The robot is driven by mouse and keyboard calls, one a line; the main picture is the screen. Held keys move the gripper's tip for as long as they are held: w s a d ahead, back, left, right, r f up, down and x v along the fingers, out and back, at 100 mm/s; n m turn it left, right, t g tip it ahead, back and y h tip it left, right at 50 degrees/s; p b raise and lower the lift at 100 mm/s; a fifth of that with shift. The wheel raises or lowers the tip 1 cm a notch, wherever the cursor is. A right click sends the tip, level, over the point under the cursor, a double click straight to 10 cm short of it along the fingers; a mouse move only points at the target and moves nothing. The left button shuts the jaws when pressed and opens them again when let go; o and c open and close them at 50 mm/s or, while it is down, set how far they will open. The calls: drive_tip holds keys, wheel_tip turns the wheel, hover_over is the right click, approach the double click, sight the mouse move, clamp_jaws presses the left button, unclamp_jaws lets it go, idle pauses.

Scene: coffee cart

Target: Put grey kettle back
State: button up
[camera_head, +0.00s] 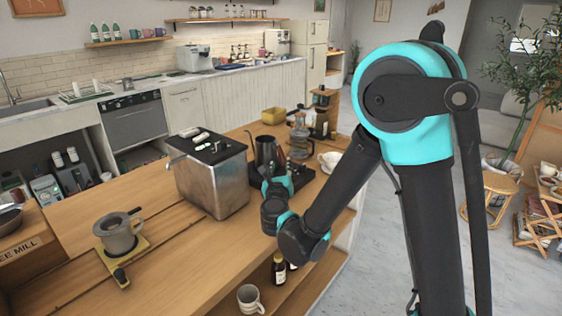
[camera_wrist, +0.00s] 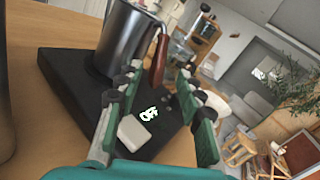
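The grey kettle (camera_wrist: 122,40) stands upright on a black base (camera_wrist: 62,75) with a lit "OFF" display in the wrist view. Its red-brown handle (camera_wrist: 158,62) faces my gripper. My gripper (camera_wrist: 162,78) is open, with a finger on either side of the handle's line. The handle shows between the fingertips; I cannot tell if they touch it. My arm's end hides part of the base there.
A metal box (camera_head: 212,182) with small items on top stands left of the kettle. A glass coffee maker (camera_head: 300,138) and a white cup (camera_head: 331,160) stand close on its right. The wooden counter between is mostly clear.

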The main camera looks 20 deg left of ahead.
drive_tip(key=v, duration=0.7)
drive_tip(key=w+d+r+n+y, duration=0.3)
drive_tip(key=w+r+n+y, duration=0.1)
drive_tip(key=r+n, duration=0.35)
drive_tip(key=d+f+n+g+y, duration=0.2)
drive_tip(key=d+n+g+y, duration=0.3)
drive_tip(key=n, duration=0.7)
drive_tip(key=s+d+f+n+g+h, duration=0.2)
drive_tip(key=d+f+n+h, duration=0.2)
drive_tip(key=d+f, duration=0.3)
drive_tip(key=s+d+f+n+g+h, duration=0.2)
drive_tip(key=d+f+n+h, duration=0.15)
drive_tip(key=d+f, duration=0.45)
drive_tip(key=s+d+f+n+g+h, duration=0.1)
drive_tip(key=s+d+f+g+h, duration=0.1)
drive_tip(key=s+d, duration=0.3)
drive_tip(key=s+d+f+n+g+h, duration=0.2)
drive_tip(key=s+d, duration=0.4)
drive_tip(key=d, duration=0.7)
drive_tip(key=shift+s+f+g+h, duration=0.3)
drive_tip(key=shift+f+h, duration=0.45)
drive_tip(key=shift+f, duration=0.25)
drive_tip(key=shift+d, duration=0.15)
